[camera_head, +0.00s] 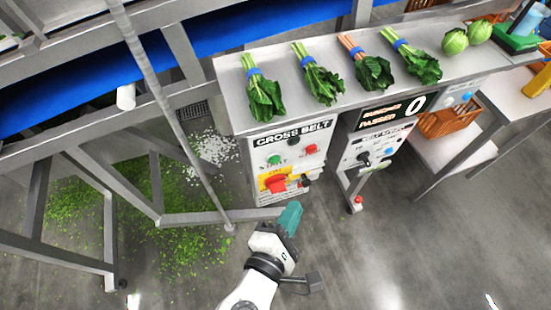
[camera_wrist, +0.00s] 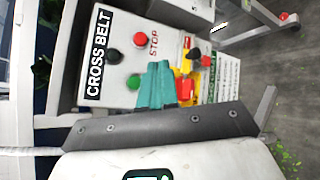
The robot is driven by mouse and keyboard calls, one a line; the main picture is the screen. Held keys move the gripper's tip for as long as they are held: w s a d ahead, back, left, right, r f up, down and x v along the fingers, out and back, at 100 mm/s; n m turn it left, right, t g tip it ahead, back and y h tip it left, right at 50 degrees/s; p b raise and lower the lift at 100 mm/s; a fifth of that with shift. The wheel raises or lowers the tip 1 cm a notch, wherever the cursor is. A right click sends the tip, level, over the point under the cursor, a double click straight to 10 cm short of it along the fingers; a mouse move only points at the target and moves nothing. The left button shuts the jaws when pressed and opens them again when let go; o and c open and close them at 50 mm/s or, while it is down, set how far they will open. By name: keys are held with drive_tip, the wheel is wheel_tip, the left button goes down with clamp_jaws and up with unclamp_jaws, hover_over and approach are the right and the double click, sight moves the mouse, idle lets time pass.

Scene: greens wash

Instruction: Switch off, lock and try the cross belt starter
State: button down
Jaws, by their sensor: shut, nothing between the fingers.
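The CROSS BELT starter (camera_head: 262,148) is a pale box under the steel bench. It has a green START button (camera_head: 274,160), a red STOP button (camera_head: 311,149) and a black knob (camera_head: 293,142). Below is a red switch handle (camera_head: 277,184) on a yellow plate. My fingers partly hide this handle in the wrist view (camera_wrist: 185,91), so its setting is unclear. Small black and red parts (camera_wrist: 193,54) sit beside the yellow plate; I cannot tell whether one is a padlock. My gripper (camera_head: 291,216) has teal fingers, shut and empty, below and in front of the box, apparently apart from it.
A second box (camera_head: 376,148) with a dark knob stands to the right, beside a display reading 0. Bunched greens (camera_head: 262,95) lie on the bench (camera_head: 228,90) above. Steel frame legs (camera_head: 133,195) and spilled green bits (camera_head: 180,245) are at left. The floor at front right is clear.

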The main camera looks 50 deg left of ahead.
drive_tip(key=w+a+b, duration=0.2)
drive_tip(key=w+a, duration=0.1)
drive_tip(key=a, duration=0.5)
drive_tip(key=shift+w, duration=0.2)
drive_tip(key=shift+w+a, duration=0.1)
drive_tip(key=shift+a, duration=0.15)
idle(1.8)
drive_tip(key=shift+a, duration=0.2)
drive_tip(key=shift+w+a, duration=0.2)
drive_tip(key=shift+a, duration=0.2)
idle(0.8)
drive_tip(key=shift+d, duration=0.1)
drive_tip(key=shift+s+d+p, duration=0.3)
drive_tip(key=shift+s+d, duration=0.05)
drive_tip(key=shift+d, duration=0.35)
drive_tip(key=d, duration=0.1)
drive_tip(key=s+d+p, duration=0.1)
drive_tip(key=d, duration=0.1)
drive_tip(key=s+d, duration=0.1)
drive_tip(key=shift+d, duration=0.3)
idle(0.4)
